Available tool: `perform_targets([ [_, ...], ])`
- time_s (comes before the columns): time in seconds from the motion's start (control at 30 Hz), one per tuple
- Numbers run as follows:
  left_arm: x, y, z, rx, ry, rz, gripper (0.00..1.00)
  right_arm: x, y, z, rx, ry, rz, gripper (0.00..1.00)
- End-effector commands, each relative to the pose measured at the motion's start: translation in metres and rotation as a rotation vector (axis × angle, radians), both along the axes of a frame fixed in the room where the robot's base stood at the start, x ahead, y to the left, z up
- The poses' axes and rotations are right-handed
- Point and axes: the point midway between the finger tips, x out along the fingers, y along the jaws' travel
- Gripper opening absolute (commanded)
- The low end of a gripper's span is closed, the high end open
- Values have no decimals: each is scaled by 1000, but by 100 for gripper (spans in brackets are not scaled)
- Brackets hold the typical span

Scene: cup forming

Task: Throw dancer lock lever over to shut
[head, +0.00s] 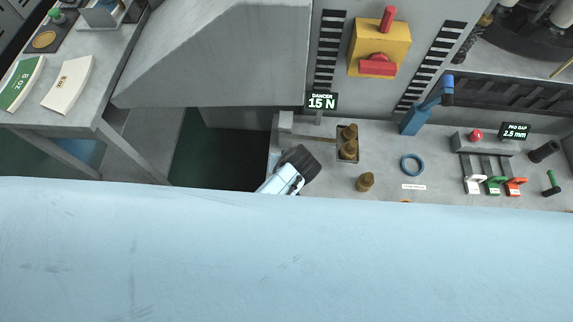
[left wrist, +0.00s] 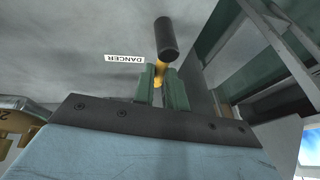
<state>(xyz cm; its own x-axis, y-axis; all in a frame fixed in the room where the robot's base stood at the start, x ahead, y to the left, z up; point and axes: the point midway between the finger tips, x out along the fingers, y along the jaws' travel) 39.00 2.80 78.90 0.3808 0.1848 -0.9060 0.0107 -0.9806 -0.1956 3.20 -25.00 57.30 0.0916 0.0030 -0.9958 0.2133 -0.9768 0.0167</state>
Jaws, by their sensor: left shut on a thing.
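The dancer lock lever shows in the left wrist view, with a black cylindrical knob (left wrist: 166,37) on a yellow shaft (left wrist: 160,72). My left gripper (left wrist: 162,86) has its green fingers shut on the yellow shaft, below the knob in that picture. A white DANCER label (left wrist: 125,58) sits upside down on the grey panel beside it. The lever's pivot is hidden behind the fingers. In the head view I cannot make out the lever or the gripper's fingers. My right gripper is not in view.
A side table with cards (head: 68,84) stands at left.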

Motion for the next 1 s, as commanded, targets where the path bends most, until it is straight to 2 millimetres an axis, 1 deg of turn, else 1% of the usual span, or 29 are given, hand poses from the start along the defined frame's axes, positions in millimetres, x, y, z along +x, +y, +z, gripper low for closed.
perform_targets([
  [0.37, 0, 1, 0, -1, 1, 6, 0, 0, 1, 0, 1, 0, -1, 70],
  [0.4, 0, 1, 0, -1, 1, 6, 19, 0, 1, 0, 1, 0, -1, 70],
  [0.53, 0, 0, 0, -1, 1, 5, 35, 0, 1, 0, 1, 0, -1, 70],
  [0.83, 0, 0, 1, -1, 0, 4, 35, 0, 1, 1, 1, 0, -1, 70],
  [1.0, -4, -2, 11, -1, 0, 4, 35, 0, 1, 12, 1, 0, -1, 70],
])
